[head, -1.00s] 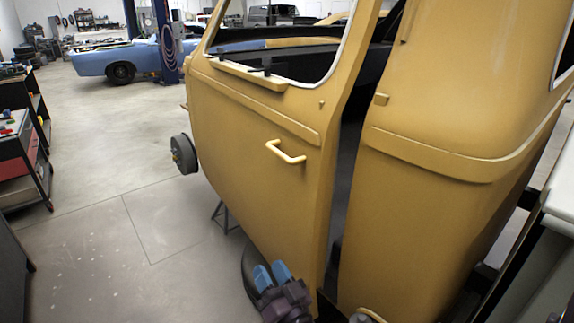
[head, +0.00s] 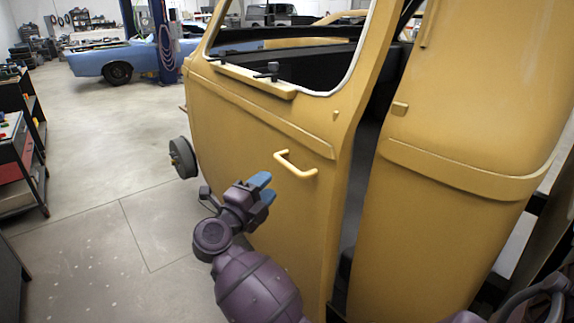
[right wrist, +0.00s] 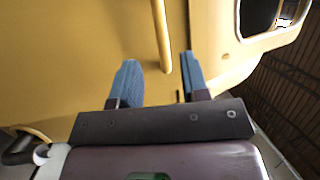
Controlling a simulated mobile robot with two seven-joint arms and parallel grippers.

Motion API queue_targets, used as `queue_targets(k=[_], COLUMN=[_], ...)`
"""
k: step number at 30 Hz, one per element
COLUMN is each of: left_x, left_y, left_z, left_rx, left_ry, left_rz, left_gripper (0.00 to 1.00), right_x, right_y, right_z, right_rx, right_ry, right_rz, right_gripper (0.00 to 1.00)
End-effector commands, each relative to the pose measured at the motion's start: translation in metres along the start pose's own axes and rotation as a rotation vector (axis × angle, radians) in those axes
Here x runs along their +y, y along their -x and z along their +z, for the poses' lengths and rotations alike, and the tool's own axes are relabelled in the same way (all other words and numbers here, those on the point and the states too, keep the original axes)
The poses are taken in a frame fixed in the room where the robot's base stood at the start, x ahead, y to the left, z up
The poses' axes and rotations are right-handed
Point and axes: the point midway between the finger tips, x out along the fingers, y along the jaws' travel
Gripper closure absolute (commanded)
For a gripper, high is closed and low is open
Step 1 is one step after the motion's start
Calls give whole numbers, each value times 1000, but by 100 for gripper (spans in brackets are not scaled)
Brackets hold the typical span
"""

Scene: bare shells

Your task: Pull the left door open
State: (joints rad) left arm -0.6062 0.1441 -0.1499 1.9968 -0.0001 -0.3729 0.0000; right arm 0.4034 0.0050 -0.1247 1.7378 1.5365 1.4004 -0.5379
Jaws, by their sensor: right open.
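The left door (head: 240,140) is a yellow car-body door with an open window frame. A dark gap runs down between its right edge and the yellow body panel (head: 450,110). The pale yellow door handle (head: 296,165) is a bar on the door's outer face; it also shows in the right wrist view (right wrist: 161,35). My right gripper (head: 264,188) is open and empty, just left of the handle in the head view and apart from it there. In the right wrist view the handle's end appears between the blue fingers (right wrist: 160,78); its depth is unclear. My left gripper is not in view.
A bare wheel hub (head: 182,157) sticks out beyond the door's far side. A dark shelf unit with red drawers (head: 20,155) stands at the left. The grey floor (head: 110,150) between them is clear. A blue car (head: 115,60) stands far back.

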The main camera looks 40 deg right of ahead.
Motion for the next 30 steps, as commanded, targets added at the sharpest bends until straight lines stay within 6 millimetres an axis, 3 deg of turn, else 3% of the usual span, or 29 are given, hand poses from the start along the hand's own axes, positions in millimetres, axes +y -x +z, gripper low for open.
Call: queue_targets(k=[9, 15, 21, 30], left_x=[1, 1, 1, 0], left_y=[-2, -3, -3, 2], left_z=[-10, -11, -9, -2], left_rx=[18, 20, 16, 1], left_ry=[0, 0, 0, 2], left_rz=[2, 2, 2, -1], left_gripper=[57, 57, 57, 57], right_x=[-2, -2, -1, -1], right_y=[-55, -81, -91, -92], right_z=[0, 0, 0, 0], right_rx=[1, 0, 0, -1], right_ry=[-1, -1, 0, -1], right_rz=[-6, -6, -4, -3], right_gripper=[59, 59, 59, 60])
